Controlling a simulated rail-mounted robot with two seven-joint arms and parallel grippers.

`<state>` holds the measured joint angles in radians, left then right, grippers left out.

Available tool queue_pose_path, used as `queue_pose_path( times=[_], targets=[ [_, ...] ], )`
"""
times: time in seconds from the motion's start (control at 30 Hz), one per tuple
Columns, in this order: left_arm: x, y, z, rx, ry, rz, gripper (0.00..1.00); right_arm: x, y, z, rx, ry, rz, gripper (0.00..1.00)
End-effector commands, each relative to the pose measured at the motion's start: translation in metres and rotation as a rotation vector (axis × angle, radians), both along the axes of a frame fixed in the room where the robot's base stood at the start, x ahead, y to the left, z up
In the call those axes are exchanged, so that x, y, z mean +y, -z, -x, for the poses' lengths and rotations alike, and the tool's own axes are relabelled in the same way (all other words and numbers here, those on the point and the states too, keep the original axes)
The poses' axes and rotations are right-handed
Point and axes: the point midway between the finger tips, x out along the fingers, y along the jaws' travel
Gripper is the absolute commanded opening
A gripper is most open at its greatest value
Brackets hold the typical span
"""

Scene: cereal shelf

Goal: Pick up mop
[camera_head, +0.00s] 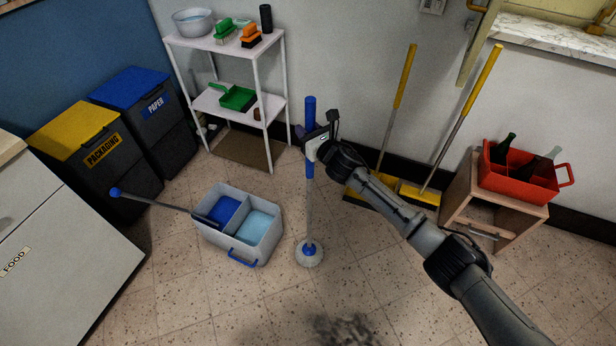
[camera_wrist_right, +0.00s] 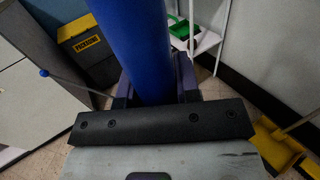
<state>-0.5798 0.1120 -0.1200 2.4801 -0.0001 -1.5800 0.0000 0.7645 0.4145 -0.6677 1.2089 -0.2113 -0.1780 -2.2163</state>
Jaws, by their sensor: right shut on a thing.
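The mop (camera_head: 310,215) stands upright near the middle of the head view, with a blue handle, a grey pole and a round whitish head at floor level. My right gripper (camera_head: 313,140) is shut on its blue handle. In the right wrist view the blue handle (camera_wrist_right: 136,45) stands between the fingers of my right gripper (camera_wrist_right: 155,85). I cannot tell whether the mop head touches the floor. My left gripper is not in either view.
A two-part bucket (camera_head: 240,225) with a blue-ended stick leaning out stands left of the mop. A white shelf (camera_head: 235,45) is behind. Two yellow brooms (camera_head: 405,75) lean on the wall. A wooden cabinet (camera_head: 490,215) carries a red bottle crate (camera_head: 520,180). Dark dirt marks (camera_head: 345,328) lie in front.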

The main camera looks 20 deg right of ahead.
Motion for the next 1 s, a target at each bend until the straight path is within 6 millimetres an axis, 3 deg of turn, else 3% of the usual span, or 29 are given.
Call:
queue_pose_path(
  times=[0.57, 0.83, 1.0],
  targets=[
    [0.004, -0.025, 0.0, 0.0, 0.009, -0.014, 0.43, -0.001, -0.046, 0.0, -0.004, 0.0, 0.0, 0.02],
    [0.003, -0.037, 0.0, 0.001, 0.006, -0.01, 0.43, -0.026, -0.061, 0.009, -0.005, 0.001, 0.002, 0.02],
    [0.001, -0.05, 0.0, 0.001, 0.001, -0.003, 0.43, -0.052, -0.078, 0.019, -0.004, 0.001, 0.005, 0.02]
  ],
)
